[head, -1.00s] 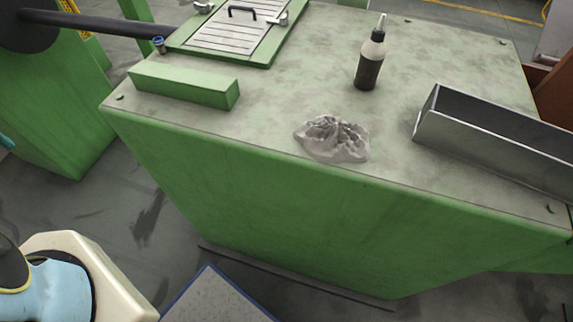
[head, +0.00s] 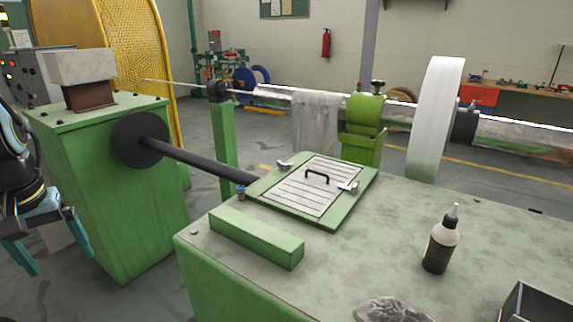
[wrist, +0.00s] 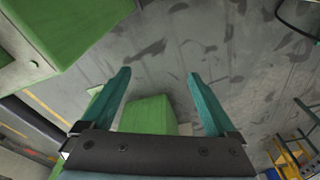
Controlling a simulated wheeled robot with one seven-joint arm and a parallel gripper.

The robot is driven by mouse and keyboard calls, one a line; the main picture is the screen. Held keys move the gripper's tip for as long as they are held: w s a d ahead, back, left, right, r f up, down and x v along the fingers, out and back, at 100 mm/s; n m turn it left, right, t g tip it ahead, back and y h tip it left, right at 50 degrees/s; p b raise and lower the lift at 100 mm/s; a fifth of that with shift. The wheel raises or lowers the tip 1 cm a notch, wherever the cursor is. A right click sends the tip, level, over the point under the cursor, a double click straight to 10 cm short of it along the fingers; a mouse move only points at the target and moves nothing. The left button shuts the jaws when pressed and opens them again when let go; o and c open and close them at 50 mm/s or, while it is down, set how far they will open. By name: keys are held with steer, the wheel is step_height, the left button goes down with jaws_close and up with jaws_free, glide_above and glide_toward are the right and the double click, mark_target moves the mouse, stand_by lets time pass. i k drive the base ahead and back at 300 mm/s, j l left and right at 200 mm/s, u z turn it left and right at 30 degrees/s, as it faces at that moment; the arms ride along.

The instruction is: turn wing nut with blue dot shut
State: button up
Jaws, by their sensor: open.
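A slatted cover plate with a black handle (head: 318,175) lies in a green frame (head: 340,218) on the green machine top. One silver wing nut (head: 284,165) sits at the frame's left edge and another wing nut (head: 348,186) at its right edge. Both are small here, and I cannot make out a blue dot on either. My gripper (head: 52,255) is at the far left, well away from the cover and beside the green pedestal. In the wrist view my gripper (wrist: 158,76) has its teal fingers apart, with nothing between them and floor beyond.
A dark shaft (head: 195,162) runs from the green pedestal (head: 110,190) to the cover. A small blue-topped item (head: 240,193) stands near its end. A green block (head: 256,236), a dark bottle (head: 440,243), a crumpled rag (head: 390,312) and a metal tray (head: 535,305) are on the machine top.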

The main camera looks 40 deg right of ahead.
mark_target(284, 167)
steer(key=i+u, duration=0.35)
steer(key=i, duration=0.3)
steer(key=i+j+z, duration=0.1)
steer(key=i, duration=0.45)
steer(key=i+j+z, duration=0.15)
steer(key=i, duration=0.45)
steer(key=i+z, duration=0.2)
steer(key=z, duration=0.25)
steer(key=i+z, duration=0.25)
steer(key=z, duration=0.2)
steer(key=i+z, duration=0.2)
steer(key=z, duration=0.25)
steer(key=i+j+z, duration=0.2)
steer(key=z, duration=0.25)
steer(key=i+j+z, duration=0.1)
steer(key=i+z, duration=0.15)
steer(key=z, duration=0.2)
steer(key=i+j+z, duration=0.15)
steer(key=z, duration=0.25)
steer(key=i+j, duration=0.05)
steer(key=i, duration=0.05)
